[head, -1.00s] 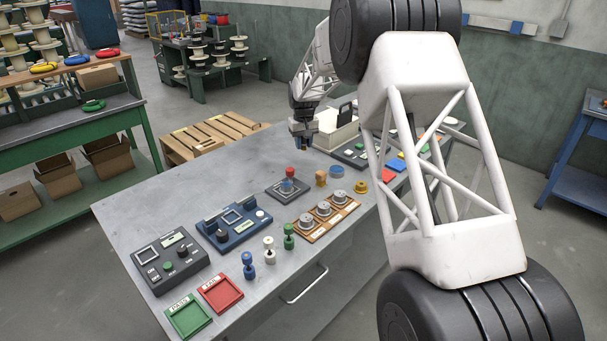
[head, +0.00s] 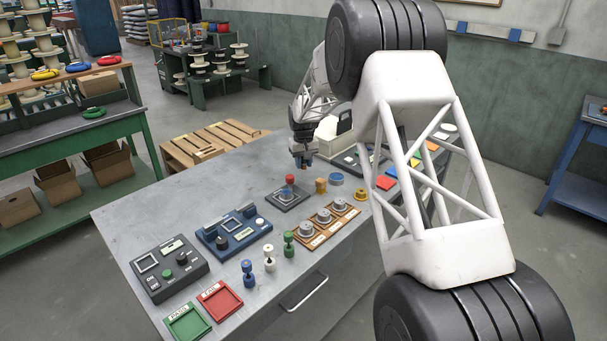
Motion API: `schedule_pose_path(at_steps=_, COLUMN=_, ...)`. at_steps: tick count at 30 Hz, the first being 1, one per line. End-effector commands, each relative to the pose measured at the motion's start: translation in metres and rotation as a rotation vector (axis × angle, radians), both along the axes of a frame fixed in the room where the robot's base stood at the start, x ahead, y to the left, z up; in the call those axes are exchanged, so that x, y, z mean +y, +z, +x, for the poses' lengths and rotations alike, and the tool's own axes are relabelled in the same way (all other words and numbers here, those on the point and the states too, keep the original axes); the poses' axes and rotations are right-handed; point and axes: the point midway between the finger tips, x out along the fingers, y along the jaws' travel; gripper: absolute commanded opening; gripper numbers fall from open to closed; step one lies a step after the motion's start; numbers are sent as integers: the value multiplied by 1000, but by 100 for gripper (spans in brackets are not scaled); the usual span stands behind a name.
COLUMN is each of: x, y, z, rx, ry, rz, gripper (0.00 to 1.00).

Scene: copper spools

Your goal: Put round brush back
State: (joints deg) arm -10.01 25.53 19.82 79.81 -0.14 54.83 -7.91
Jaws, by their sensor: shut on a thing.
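My gripper (head: 302,161) is above the far middle part of the grey table, pointing down. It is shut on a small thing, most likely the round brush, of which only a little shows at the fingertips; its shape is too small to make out. Below and slightly left of it is a dark square base (head: 288,196) bearing a blue part with a red top (head: 290,179). I cannot tell which spot is the brush's own place.
A wooden tray with metal discs (head: 326,221), a yellow knob-like piece (head: 360,194) and several small spools (head: 269,258) are nearer. Blue (head: 237,231) and dark (head: 168,268) devices lie to the left. A pale box-like device (head: 330,131) stands behind my gripper. The table's far left is clear.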

Motion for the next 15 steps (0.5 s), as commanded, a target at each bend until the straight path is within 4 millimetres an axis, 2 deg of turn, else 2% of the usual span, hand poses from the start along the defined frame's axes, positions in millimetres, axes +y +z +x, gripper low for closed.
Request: schedule_pose_path(at_steps=15, x=0, y=-48, z=0, rx=0, ry=0, rz=0, gripper=11)
